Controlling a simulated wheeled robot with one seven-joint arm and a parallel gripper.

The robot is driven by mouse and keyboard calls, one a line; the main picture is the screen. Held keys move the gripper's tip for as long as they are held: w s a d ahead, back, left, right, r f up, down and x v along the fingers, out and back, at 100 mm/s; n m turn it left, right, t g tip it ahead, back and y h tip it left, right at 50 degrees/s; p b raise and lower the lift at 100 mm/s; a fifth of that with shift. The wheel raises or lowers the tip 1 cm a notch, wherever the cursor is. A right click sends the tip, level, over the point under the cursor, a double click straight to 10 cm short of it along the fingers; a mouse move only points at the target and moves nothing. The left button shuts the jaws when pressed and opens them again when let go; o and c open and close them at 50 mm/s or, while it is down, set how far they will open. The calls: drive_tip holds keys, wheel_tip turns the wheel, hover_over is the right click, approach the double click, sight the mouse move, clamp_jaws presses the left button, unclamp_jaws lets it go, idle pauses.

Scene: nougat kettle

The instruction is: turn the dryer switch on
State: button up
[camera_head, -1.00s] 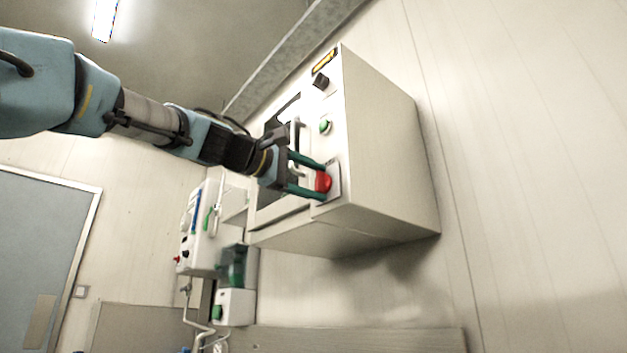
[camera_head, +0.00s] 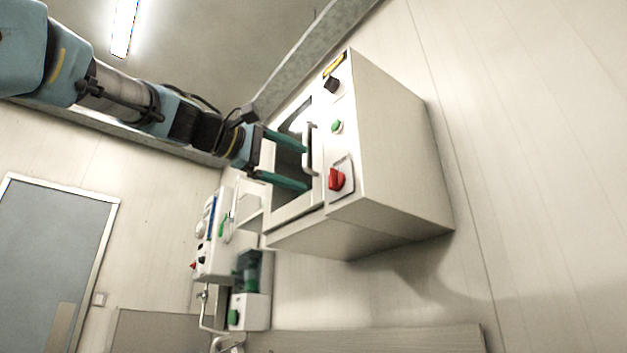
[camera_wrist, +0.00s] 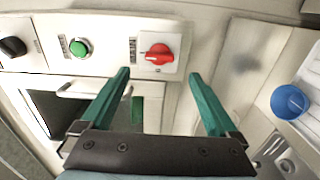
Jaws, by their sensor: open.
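The dryer is a white wall-mounted box (camera_head: 390,150) with a windowed door and a handle (camera_head: 309,150). Its red rotary switch (camera_head: 337,179) sits on a plate low on the front panel. In the wrist view the red switch (camera_wrist: 159,54) is ahead of the fingers, roughly between their lines, with its grip slightly tilted from horizontal. My gripper (camera_head: 306,165) has teal fingers, spread open and empty, in front of the door and left of the switch. In the wrist view my gripper (camera_wrist: 160,82) touches nothing that I can make out.
A green button (camera_head: 337,126) and a black knob (camera_head: 332,85) share the panel with the switch. The door handle is close to my fingers. Another white unit (camera_head: 215,235) hangs lower left. A blue cup (camera_wrist: 289,101) shows at right in the wrist view.

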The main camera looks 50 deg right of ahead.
drive_tip(key=shift+v, duration=1.15)
